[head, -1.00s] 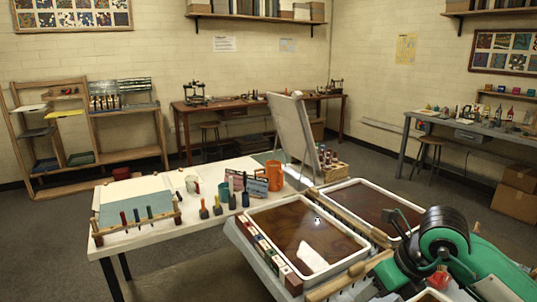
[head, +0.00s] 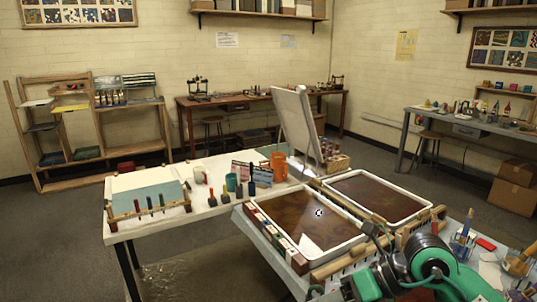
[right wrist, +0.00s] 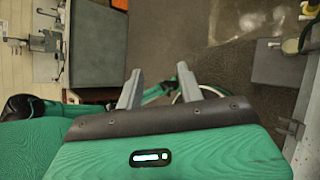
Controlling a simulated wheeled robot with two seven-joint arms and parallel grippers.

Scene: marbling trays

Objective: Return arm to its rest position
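My right arm (head: 435,262), green and black, is folded low at the bottom right of the head view, beside the front of the two marbling trays. In the right wrist view my right gripper (right wrist: 160,84) shows two grey fingers apart with nothing between them, above the floor. The near tray (head: 272,217) and far tray (head: 415,197) have white rims and hold dark brown liquid. My left gripper is in neither view.
A white table (head: 190,222) at the left bears blue-grey sheets, a rack of tools, bottles and an orange jug (head: 279,166). An easel board (head: 297,122) stands behind. Bottles and brushes are at the right edge. Grey floor (head: 60,240) is clear at the left.

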